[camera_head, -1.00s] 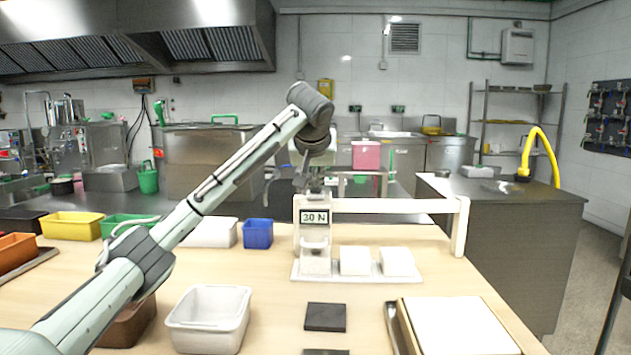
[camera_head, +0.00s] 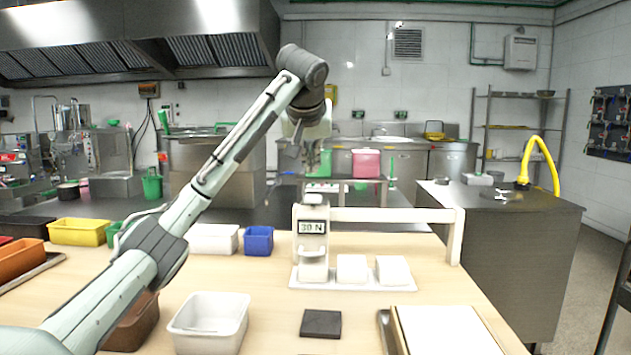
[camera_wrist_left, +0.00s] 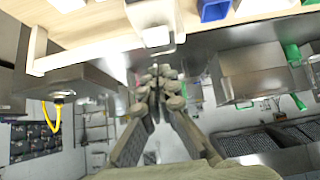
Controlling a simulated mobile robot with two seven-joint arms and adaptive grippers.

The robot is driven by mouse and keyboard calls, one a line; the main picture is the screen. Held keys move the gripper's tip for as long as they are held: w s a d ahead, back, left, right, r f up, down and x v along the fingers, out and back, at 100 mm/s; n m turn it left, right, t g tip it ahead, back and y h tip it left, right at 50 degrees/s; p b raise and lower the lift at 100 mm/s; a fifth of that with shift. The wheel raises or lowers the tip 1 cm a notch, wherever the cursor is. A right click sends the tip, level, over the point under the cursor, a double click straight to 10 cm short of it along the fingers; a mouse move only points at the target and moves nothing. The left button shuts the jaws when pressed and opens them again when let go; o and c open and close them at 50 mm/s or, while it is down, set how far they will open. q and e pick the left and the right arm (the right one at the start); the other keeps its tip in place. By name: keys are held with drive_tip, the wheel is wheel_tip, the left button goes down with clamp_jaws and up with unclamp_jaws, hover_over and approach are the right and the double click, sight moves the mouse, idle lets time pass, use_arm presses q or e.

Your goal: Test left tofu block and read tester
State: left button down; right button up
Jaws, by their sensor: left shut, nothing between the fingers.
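The white tester (camera_head: 312,244) stands on the table with its display reading "30 N". It is joined to a white frame (camera_head: 400,215) that reaches right. The left tofu block (camera_head: 313,272) sits under the tester and is partly hidden by it. Two more white tofu blocks, the middle one (camera_head: 351,268) and the right one (camera_head: 392,270), sit beside it on a white tray (camera_head: 370,286). My left gripper (camera_head: 312,168) is above the tester, apart from it, shut and empty. In the left wrist view its fingers (camera_wrist_left: 160,82) are together below the tester's white top (camera_wrist_left: 155,36).
A white bin (camera_head: 210,322), a dark square pad (camera_head: 321,323) and a white board (camera_head: 450,332) lie at the front. Blue (camera_head: 259,240), white (camera_head: 213,238) and yellow (camera_head: 77,231) bins stand along the back left. Open table lies between pad and tray.

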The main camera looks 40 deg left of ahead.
use_arm(q)
drive_tip(key=v, duration=0.4)
drive_tip(key=shift+s+d+r+p, duration=0.1)
drive_tip(key=shift+r+p, duration=0.05)
drive_tip(key=shift+p, duration=0.15)
use_arm(e)
drive_tip(key=shift+s+d+f, duration=0.15)
drive_tip(key=shift+s+f, duration=0.45)
drive_tip(key=shift+f, duration=0.25)
